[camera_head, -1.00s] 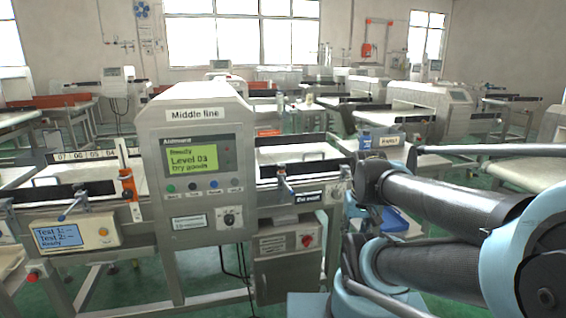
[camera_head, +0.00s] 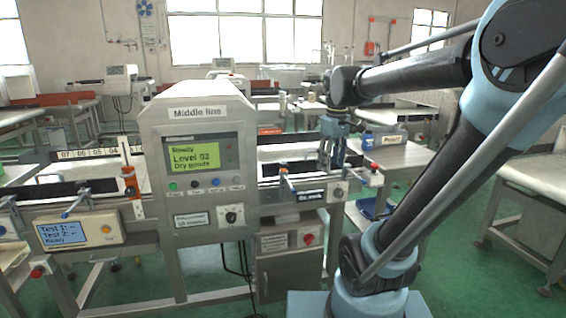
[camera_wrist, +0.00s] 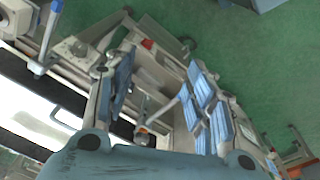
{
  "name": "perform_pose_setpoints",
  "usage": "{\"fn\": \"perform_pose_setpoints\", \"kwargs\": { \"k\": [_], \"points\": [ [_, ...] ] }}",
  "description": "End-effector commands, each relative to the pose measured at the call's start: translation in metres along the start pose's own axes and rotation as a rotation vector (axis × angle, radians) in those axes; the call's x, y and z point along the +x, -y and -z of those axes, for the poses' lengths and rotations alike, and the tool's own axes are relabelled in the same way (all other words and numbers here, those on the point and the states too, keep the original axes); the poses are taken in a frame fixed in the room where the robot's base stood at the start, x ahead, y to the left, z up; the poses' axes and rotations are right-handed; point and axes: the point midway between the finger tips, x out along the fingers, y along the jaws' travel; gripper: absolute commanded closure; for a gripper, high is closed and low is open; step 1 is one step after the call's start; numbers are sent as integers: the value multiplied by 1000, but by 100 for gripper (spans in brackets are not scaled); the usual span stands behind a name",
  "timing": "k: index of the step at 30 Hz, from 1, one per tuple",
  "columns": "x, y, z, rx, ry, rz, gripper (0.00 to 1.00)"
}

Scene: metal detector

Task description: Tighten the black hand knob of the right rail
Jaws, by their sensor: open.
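My gripper (camera_head: 335,160) points down over the right end of the conveyor, right of the grey metal detector marked "Middle line" (camera_head: 197,112). In the wrist view its two blue-padded fingers (camera_wrist: 163,88) are spread apart with nothing held between them. The black near-side right rail (camera_head: 300,168) runs from the detector toward my gripper. A lever with a blue tip (camera_head: 284,170) stands at this rail, left of my gripper; it also shows in the wrist view (camera_wrist: 37,68). I cannot make out the black hand knob clearly; my fingers may hide it.
A blue container (camera_head: 384,138) stands on a table behind. An orange clamp (camera_head: 129,183) is on the left rail.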

Motion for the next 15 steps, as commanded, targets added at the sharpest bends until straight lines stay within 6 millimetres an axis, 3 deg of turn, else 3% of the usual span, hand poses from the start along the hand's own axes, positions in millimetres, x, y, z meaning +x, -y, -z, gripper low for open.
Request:
{"fn": "perform_pose_setpoints", "kwargs": {
  "k": [1,6,15],
  "points": [
    [-11,-3,19,-56,5,6,50],
    [-39,-11,76,-257,22,25,50],
    [-73,-11,179,-603,47,62,50]
  ]
}}
